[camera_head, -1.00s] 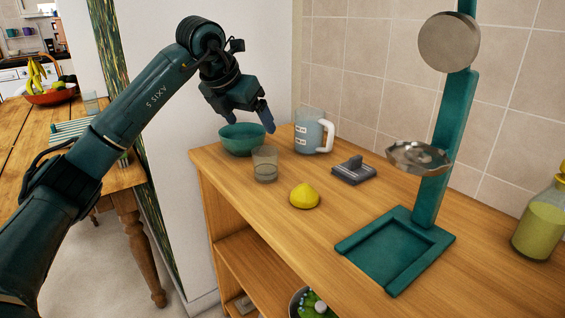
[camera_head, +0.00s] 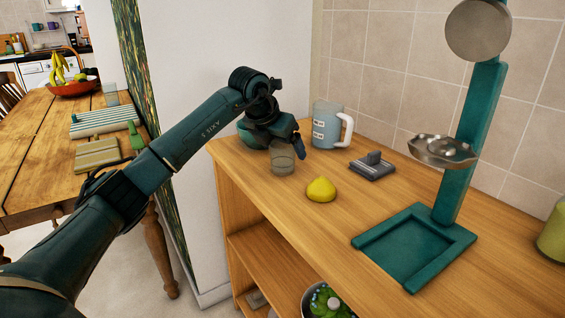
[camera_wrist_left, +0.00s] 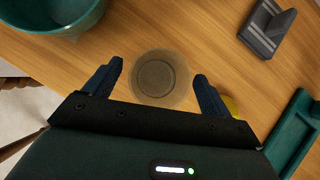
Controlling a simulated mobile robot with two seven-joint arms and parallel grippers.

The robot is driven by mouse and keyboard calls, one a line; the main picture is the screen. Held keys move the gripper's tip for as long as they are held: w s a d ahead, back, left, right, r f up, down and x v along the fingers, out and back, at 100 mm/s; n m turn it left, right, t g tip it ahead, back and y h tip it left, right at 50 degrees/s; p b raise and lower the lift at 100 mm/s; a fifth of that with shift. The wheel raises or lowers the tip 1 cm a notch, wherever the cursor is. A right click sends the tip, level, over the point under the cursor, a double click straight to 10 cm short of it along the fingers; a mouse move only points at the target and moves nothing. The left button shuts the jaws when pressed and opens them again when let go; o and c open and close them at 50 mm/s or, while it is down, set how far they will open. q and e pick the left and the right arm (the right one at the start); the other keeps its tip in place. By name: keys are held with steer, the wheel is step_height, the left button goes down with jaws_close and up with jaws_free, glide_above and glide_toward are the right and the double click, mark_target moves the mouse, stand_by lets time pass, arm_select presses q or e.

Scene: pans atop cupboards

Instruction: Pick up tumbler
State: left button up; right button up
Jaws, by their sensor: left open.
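The tumbler (camera_head: 283,161) is a small clear glass standing upright on the wooden cupboard top. In the left wrist view the tumbler (camera_wrist_left: 160,78) shows from above, roughly between my two finger tips and a little ahead of them. My left gripper (camera_head: 290,143) is over the tumbler in the head view, partly hiding its top. In the left wrist view my left gripper (camera_wrist_left: 157,82) is open, with one dark blue finger on each side and nothing held. I cannot tell how far above the glass the fingers are. My right gripper is not in view.
A teal bowl (camera_wrist_left: 52,14) stands close by, mostly hidden behind my gripper in the head view. A jug (camera_head: 325,126), a grey block-like item (camera_head: 371,166), a yellow lemon-like object (camera_head: 321,190) and a teal stand (camera_head: 453,237) are on the top. A tiled wall is behind.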

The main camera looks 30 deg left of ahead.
arm_select(q)
steer(key=shift+w+f, duration=0.25)
steer(key=shift+f, duration=0.1)
steer(key=shift+c, duration=0.5)
steer(key=shift+r, duration=0.1)
steer(key=c, duration=1.1)
